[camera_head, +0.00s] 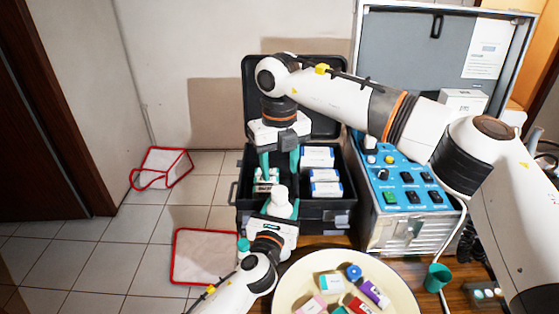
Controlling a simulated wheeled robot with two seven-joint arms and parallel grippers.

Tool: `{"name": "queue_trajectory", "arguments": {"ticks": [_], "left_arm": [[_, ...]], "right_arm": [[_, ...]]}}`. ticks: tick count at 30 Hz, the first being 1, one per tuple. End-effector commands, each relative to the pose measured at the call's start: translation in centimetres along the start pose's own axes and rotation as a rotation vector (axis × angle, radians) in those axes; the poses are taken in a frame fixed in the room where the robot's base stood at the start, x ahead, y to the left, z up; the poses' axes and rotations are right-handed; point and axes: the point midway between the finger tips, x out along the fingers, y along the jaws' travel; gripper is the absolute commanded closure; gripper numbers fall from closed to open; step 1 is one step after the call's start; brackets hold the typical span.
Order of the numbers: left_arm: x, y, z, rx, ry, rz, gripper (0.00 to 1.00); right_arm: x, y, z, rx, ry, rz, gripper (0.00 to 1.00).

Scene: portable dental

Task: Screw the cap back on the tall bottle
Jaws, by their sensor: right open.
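A white bottle (281,208) with a narrower white top (280,191) stands upright at the front edge of the black case. I cannot tell whether that top is the cap or the bare neck. My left gripper (281,212) comes up from below, its teal fingers on both sides of the bottle, and appears shut on it. My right gripper (280,168) points down just above and behind the bottle top, its teal fingers apart with nothing seen between them. The bottle's lower part is hidden by my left gripper.
The open black case (348,210) holds several blue-and-white boxes (318,157). A cream round tray (290,283) at the front carries small boxes and a blue round item (353,271). The blue control unit (407,180) and a teal cup (437,277) are at the right. Red-edged bags (205,257) lie on the floor.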

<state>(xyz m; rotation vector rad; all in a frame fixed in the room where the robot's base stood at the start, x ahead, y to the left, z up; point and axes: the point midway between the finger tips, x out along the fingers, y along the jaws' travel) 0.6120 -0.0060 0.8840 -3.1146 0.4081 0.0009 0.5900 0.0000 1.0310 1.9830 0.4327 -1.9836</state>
Motion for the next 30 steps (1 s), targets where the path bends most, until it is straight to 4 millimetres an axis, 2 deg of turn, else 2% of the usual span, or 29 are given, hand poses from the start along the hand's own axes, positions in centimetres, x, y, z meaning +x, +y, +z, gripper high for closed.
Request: {"name": "queue_trajectory", "arguments": {"ticks": [9, 15, 21, 30], "left_arm": [[0.0, 0.0, 0.05, 0.0, -0.001, 0.0, 1.0], [0.0, -0.01, 0.04, 0.0, -0.001, 0.0, 1.0], [0.0, 0.0, 0.04, 0.0, -0.001, 0.0, 1.0], [0.0, -0.01, 0.03, 0.0, -0.001, 0.0, 1.0]], "right_arm": [[-0.52, -0.02, -0.02, -0.683, 0.002, 0.001, 0.49], [-0.68, -0.02, -0.01, -0.995, 0.001, 0.0, 0.49], [-0.75, -0.02, 0.0, -1.129, 0.001, 0.0, 0.49], [-0.77, -0.02, 0.0, -1.143, 0.001, 0.0, 0.49]]}}
